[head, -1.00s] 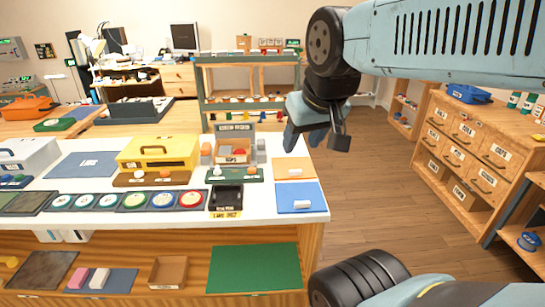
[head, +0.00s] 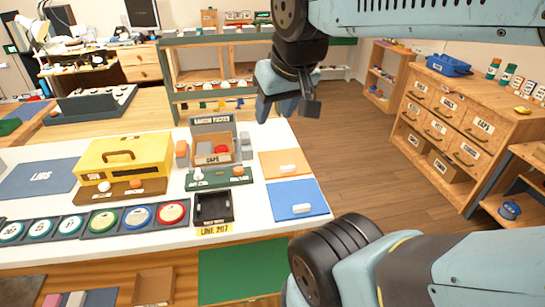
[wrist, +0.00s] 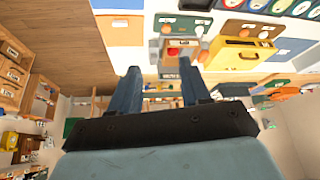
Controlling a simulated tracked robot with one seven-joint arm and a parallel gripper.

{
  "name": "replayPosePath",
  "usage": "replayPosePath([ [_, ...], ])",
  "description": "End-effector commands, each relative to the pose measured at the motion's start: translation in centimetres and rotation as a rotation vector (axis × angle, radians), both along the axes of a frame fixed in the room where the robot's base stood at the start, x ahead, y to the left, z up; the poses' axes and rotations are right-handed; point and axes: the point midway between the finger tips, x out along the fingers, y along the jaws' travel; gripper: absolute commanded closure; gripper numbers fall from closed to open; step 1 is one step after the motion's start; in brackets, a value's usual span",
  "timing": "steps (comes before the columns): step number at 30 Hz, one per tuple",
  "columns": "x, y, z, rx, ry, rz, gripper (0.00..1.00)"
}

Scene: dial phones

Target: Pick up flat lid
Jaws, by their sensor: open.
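I cannot tell for certain which thing is the flat lid. My gripper (head: 276,112) hangs open and empty above the table's far right corner, apart from everything. In the wrist view its two blue fingers (wrist: 158,70) are spread, with the table beyond them.
A yellow box (head: 125,160) stands on a brown base. Wooden drawers (head: 450,125) stand at the right, with clear floor (head: 365,150) between.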

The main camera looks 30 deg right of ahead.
Motion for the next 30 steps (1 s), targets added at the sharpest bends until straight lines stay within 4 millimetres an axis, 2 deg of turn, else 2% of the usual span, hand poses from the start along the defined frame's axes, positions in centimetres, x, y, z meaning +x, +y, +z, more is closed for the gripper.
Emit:
replayPosePath([
  [8, 1.7, -0.6, -1.6, -0.095, 0.133, 0.056, 0.53],
  [30, 9.6, -2.6, -9.6, -0.545, 0.763, 0.385, 0.53],
])
